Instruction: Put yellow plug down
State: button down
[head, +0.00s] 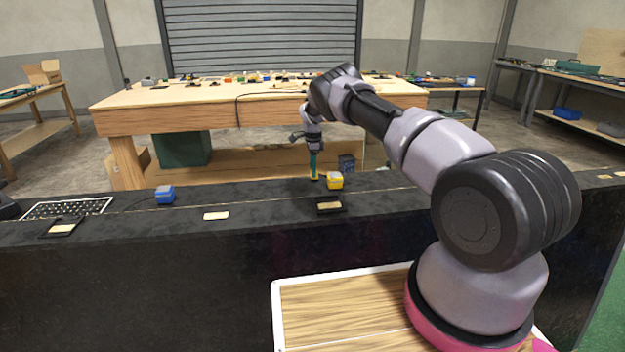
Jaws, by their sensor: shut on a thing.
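My gripper (314,172) points straight down over the black console top (262,198), with its teal fingers close together. A small yellow piece, which I take for the yellow plug (315,179), shows at the fingertips, and the gripper is shut on it. It is low, at or just above the console top; I cannot tell whether it touches. A yellow block with a pale blue top (335,182) stands just right of the fingertips.
A black pad with a pale label (330,205) lies in front of the yellow block. A wooden workbench (165,116) stands behind.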

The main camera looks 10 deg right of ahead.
jog(key=shift+f, duration=1.9)
jog(key=shift+d+f, duration=0.1)
jog(key=shift+f, duration=0.05)
jog(key=c, duration=0.5)
grip_release()
jog(key=shift+c, duration=0.2)
